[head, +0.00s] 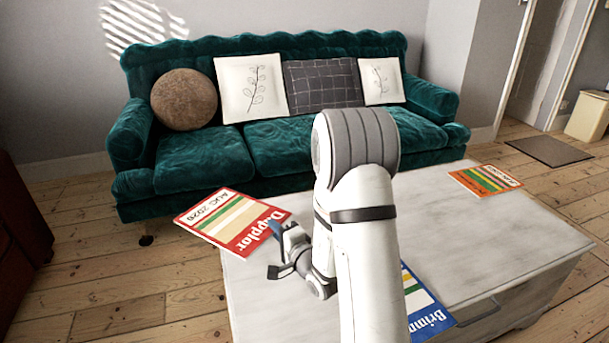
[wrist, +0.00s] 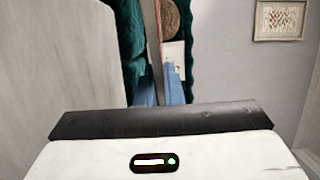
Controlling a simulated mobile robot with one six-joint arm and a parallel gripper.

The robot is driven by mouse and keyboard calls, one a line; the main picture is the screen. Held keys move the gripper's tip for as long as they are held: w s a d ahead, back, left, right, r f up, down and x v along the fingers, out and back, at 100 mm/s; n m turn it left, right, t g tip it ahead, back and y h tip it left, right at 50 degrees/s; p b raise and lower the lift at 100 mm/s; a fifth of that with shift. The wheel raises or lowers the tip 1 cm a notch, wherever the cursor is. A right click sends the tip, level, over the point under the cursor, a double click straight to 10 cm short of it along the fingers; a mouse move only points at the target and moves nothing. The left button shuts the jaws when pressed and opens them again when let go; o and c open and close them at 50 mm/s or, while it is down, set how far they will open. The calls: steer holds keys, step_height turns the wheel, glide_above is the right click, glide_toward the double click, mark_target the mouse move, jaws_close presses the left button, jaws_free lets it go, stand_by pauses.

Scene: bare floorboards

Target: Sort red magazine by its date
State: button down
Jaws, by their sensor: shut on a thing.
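The red magazine (head: 230,222) has a striped cover, the title "Dapplor" and the date "AUG 2020". It is at the left end of the table, jutting out past the edge toward the sofa. My gripper (head: 277,243) is shut on its near right edge. In the wrist view the magazine (wrist: 156,45) shows edge-on as a thin strip between the two blue fingertips (wrist: 160,88). A blue magazine (head: 428,308), its title starting "Brim", lies on the table, partly hidden behind my arm. An orange magazine (head: 485,180) lies at the table's far right corner.
The pale wooden table (head: 470,235) is bare between the blue and orange magazines. A green sofa (head: 205,160) with several cushions stands behind it. Floorboards (head: 140,270) are open on the left, with a dark red piece of furniture (head: 20,240) at the left edge.

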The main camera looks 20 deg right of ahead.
steer(key=d+r+n+g+h+p, duration=0.1)
steer(key=d+r+n+g+p, duration=0.2)
steer(key=r+p, duration=0.4)
steer(key=d+r+g+h+p, duration=0.1)
steer(key=d+r+g+p, duration=0.2)
steer(key=d+r+p, duration=0.4)
steer(key=s+f+t+y+b, duration=0.2)
steer(key=s+f+b, duration=0.1)
steer(key=f+b, duration=1.5)
steer(key=b, duration=0.3)
steer(key=shift+s+d+f+m+t+b, duration=0.2)
steer(key=shift+s+f+m+t+b, duration=0.1)
steer(key=shift+m+t, duration=0.1)
steer(key=shift+r, duration=0.1)
steer(key=c, duration=1.5)
jaws_free()
